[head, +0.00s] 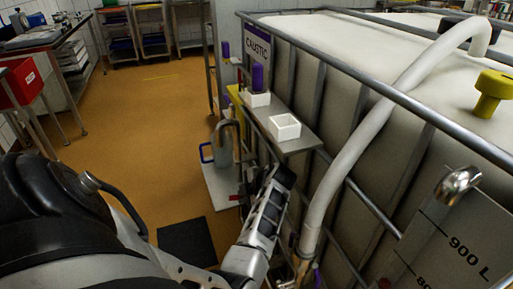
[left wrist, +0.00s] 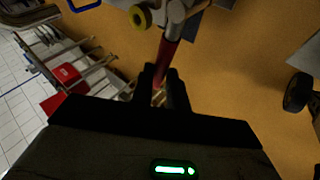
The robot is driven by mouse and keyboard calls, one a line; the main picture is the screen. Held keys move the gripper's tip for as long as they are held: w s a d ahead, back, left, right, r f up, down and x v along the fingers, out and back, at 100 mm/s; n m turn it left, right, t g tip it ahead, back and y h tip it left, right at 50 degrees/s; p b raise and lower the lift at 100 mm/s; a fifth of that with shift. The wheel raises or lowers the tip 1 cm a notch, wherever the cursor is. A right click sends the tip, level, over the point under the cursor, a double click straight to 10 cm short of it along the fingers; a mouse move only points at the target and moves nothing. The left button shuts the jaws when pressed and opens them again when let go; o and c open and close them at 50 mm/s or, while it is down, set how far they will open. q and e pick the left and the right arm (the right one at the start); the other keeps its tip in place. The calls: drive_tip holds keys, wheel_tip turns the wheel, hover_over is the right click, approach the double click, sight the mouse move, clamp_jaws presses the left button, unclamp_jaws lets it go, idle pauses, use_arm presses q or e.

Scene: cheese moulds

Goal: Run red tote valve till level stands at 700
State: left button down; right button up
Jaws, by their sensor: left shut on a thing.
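In the left wrist view, my left gripper (left wrist: 161,78) is shut on a red valve handle (left wrist: 169,54), which sits between its two dark fingers. The handle leads up to a metal valve body with a yellow-rimmed round part (left wrist: 139,17). In the head view my left arm reaches down beside the caged tote (head: 405,95); its fingertips are hidden there. A level plate (head: 462,245) at the lower right reads 900 L, with a mark starting 80 cut off below. The 700 mark and the level itself are not visible. My right gripper is not in view.
A thick pale hose (head: 352,150) runs down the tote's cage. A metal shelf (head: 290,143) holds white boxes and a purple-topped item near a CAUSTIC sign (head: 257,44). A blue-handled jug (head: 222,143) stands on a low platform. Orange floor (head: 150,125) is open at left.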

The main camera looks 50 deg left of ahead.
use_arm(q)
drive_tip(key=shift+s+d+f, duration=0.1)
drive_tip(key=shift+s, duration=0.05)
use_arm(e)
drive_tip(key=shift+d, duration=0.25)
use_arm(q)
drive_tip(key=c, duration=1.7)
unclamp_jaws()
drive_tip(key=shift+o, duration=0.3)
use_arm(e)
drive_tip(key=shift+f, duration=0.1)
